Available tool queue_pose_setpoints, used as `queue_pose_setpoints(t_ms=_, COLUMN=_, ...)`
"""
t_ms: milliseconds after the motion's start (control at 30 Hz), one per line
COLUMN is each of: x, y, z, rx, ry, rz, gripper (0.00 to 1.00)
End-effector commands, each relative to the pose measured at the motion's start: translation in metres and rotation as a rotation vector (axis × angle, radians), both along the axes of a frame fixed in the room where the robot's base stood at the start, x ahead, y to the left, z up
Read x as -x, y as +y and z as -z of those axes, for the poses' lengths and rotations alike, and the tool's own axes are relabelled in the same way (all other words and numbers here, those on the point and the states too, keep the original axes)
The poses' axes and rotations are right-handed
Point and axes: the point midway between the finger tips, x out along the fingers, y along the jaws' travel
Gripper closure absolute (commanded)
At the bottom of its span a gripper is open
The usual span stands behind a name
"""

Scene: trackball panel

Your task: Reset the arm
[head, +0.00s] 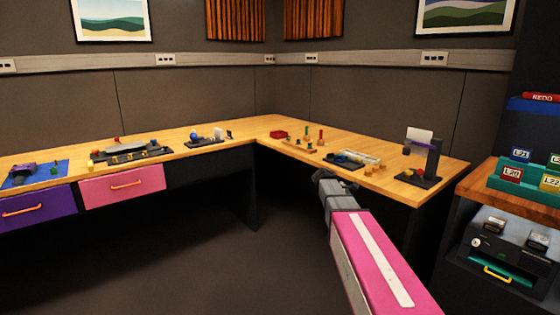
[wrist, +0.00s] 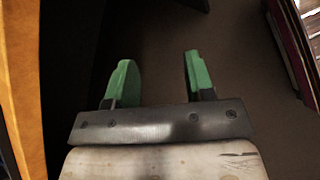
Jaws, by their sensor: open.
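My gripper (wrist: 157,80) shows in the wrist view with its two green fingers apart and nothing between them. Beyond the fingers is dark, bare floor. In the head view my pink and grey arm reaches up from the lower right to the front of the corner desk, and the fingers cannot be made out there. The wooden L-shaped desk (head: 410,188) carries several small set-ups. A dark panel with a blue ball (head: 195,139) stands on the left wing near the corner. Another dark panel with blue parts (head: 343,159) lies on the right wing.
A purple drawer (head: 38,207) and a pink drawer (head: 122,185) are under the desk's left wing. A stand with a white sheet (head: 419,135) is at the right end. A shelf unit (head: 515,252) with labelled blocks stands far right. The floor (head: 200,275) is clear.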

Motion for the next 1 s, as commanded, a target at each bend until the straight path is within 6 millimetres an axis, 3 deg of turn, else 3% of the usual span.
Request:
queue_pose_setpoints(t_ms=33, x=0.030, y=0.006, z=0.021, rx=-0.061, ry=-0.043, rz=0.049, gripper=0.51)
queue_pose_setpoints(t_ms=200, x=0.111, y=0.037, z=0.090, rx=-0.320, ry=-0.225, rz=0.328, gripper=0.51)
queue_pose_setpoints(t_ms=400, x=0.195, y=0.077, z=0.140, rx=-0.570, ry=-0.368, rz=0.735, gripper=0.51)
queue_pose_setpoints(t_ms=500, x=0.222, y=0.091, z=0.152, rx=-0.645, ry=-0.403, rz=0.899, gripper=0.51)
queue_pose_setpoints(t_ms=667, x=0.240, y=0.103, z=0.159, rx=-0.699, ry=-0.425, rz=1.043, gripper=0.51)
queue_pose_setpoints(t_ms=1000, x=0.240, y=0.105, z=0.160, rx=-0.705, ry=-0.429, rz=1.063, gripper=0.51)
